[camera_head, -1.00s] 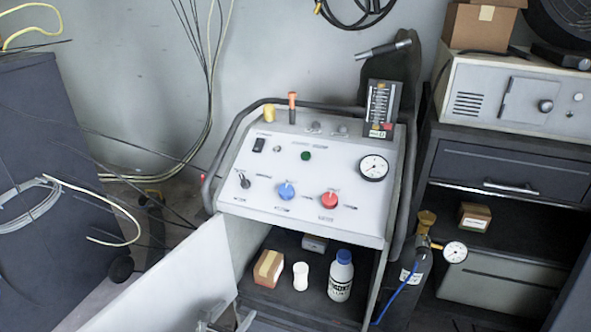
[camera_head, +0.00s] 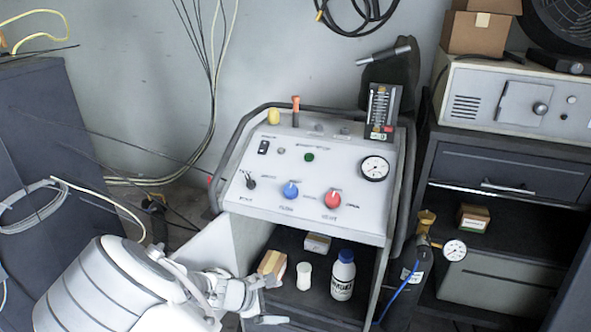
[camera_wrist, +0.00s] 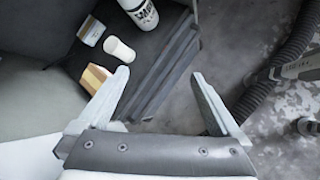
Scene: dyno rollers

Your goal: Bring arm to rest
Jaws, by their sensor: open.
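My gripper (camera_wrist: 160,103) is open and empty in the wrist view, its two fingers spread apart at the front edge of the cart's lower shelf. In the head view my gripper (camera_head: 272,300) shows at the lower middle, in front of the shelf, with my white arm reaching in from the lower left. The grey cart (camera_head: 262,192) has a sloped control panel with a blue knob (camera_head: 290,190), a red knob (camera_head: 333,199) and a gauge (camera_head: 375,168). My arm hides part of the cart's open white door (camera_head: 208,246).
The shelf holds a cardboard box (camera_head: 272,263), a white cup (camera_head: 304,276), a white bottle with a blue cap (camera_head: 343,275) and a small box (camera_head: 317,243). A gas cylinder (camera_head: 414,272) stands right of the cart. A dark cabinet (camera_head: 50,120) with cables is at the left.

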